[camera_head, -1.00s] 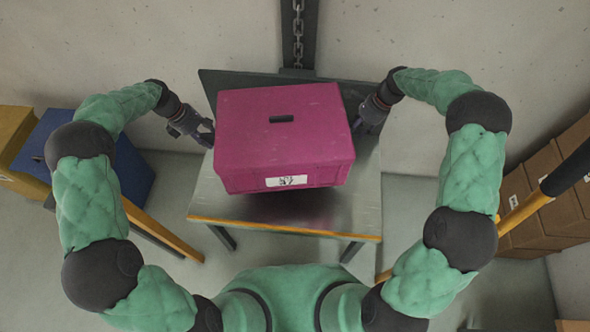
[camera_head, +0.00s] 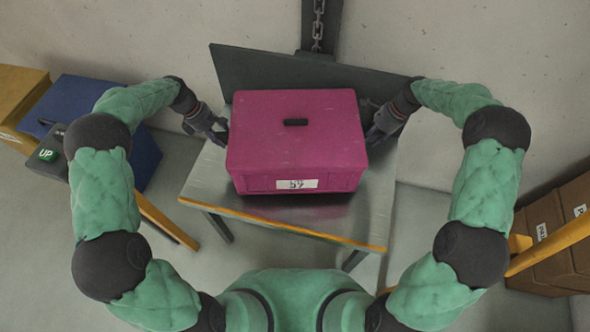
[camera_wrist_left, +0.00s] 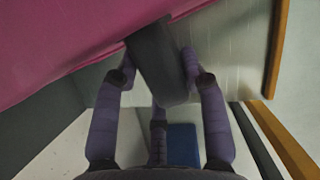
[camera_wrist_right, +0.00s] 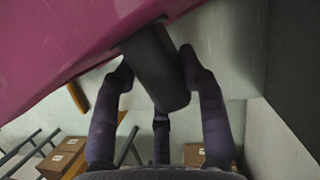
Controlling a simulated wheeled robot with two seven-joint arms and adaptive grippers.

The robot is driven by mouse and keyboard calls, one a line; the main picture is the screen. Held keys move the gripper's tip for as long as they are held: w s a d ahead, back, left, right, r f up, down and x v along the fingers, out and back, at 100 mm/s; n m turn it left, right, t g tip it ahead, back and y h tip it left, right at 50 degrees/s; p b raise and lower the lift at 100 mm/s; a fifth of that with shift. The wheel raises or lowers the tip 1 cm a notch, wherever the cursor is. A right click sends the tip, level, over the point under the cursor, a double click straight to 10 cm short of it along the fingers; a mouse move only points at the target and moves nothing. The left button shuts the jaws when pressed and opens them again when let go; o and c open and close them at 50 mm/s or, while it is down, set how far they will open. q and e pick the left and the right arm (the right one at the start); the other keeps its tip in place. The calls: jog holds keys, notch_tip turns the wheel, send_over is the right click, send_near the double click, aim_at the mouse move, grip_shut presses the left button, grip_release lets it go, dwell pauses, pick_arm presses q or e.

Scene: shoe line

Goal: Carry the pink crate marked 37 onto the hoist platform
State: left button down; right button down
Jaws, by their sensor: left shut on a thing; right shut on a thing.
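The pink crate (camera_head: 296,140) is between my two arms, over the hoist platform (camera_head: 205,185), a metal plate with an orange front edge. A white label on its front carries small dark marks that I cannot read surely. My left gripper (camera_head: 221,131) is shut on the dark handle (camera_wrist_left: 160,62) at the crate's left side. My right gripper (camera_head: 370,134) is shut on the matching handle (camera_wrist_right: 155,65) at the right side. The crate looks about level. Its underside is hidden, so I cannot tell whether it touches the plate.
A dark back panel (camera_head: 240,75) and chain mast (camera_head: 317,35) stand behind the platform. At left are a blue box (camera_head: 90,90), a yellow box (camera_head: 22,90) and a grey control box with a green UP button (camera_head: 47,155). Brown cartons (camera_head: 548,225) stand at right.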

pick_arm(q)
jog(key=shift+f, duration=0.35)
pick_arm(e)
jog(key=shift+f, duration=0.4)
